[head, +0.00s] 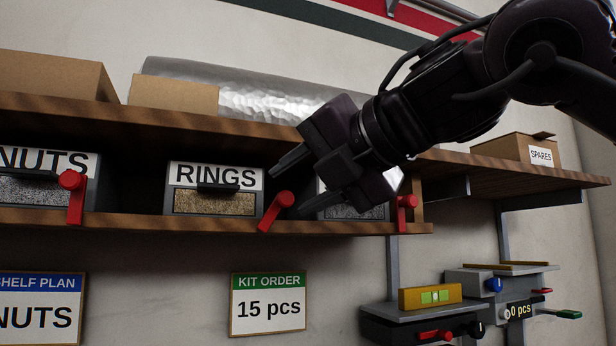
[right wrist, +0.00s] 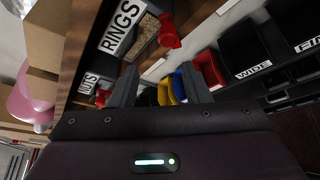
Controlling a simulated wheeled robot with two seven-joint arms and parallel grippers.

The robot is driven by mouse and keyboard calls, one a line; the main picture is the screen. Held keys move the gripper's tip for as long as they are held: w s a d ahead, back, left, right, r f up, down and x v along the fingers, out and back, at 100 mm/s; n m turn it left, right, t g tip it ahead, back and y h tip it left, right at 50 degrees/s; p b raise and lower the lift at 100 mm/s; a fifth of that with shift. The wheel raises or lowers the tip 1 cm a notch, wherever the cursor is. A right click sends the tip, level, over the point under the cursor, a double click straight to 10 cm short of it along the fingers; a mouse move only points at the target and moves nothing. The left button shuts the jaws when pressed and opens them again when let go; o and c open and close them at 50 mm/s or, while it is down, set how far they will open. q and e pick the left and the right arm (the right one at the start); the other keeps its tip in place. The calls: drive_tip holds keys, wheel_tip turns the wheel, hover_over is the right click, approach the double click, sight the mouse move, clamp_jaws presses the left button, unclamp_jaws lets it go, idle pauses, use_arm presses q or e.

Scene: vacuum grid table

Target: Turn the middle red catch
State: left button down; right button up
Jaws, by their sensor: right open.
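The middle red catch (head: 270,214) sits on the shelf edge at the lower right of the RINGS bin (head: 213,188). Its round knob is at the top right and its arm slants down to the left. It also shows in the right wrist view (right wrist: 168,33), beside the RINGS label. My right gripper (head: 286,190) is open and empty, its fingers pointing left and down by this catch. In the head view the fingertips are close to its knob; contact cannot be told. In the right wrist view the catch lies beyond the open fingers (right wrist: 160,85). My left gripper is not in view.
The left red catch (head: 75,197) hangs straight down by the NUTS bin (head: 42,180). The upper shelf (head: 150,120) lies close above. A KIT ORDER card (head: 268,303) hangs below.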

sight(288, 198)
drive_tip(key=shift+m+t+h, duration=0.3)
drive_tip(key=shift+h, duration=0.3)
drive_tip(key=w+p, duration=0.1)
drive_tip(key=w, duration=0.1)
drive_tip(key=w+a+p, duration=0.1)
drive_tip(key=w, duration=0.1)
drive_tip(key=w+p, duration=0.1)
drive_tip(key=w, duration=0.1)
drive_tip(key=shift+a+f, duration=0.3)
drive_tip(key=shift+w+a+f+p, duration=0.1)
drive_tip(key=shift+w+a+p, duration=0.1)
drive_tip(key=shift+p, duration=0.2)
drive_tip(key=shift+w+a+f, duration=0.1)
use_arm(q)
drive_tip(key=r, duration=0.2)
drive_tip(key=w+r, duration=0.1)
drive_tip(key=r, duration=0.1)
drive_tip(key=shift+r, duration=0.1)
use_arm(e)
drive_tip(key=shift+f, duration=0.1)
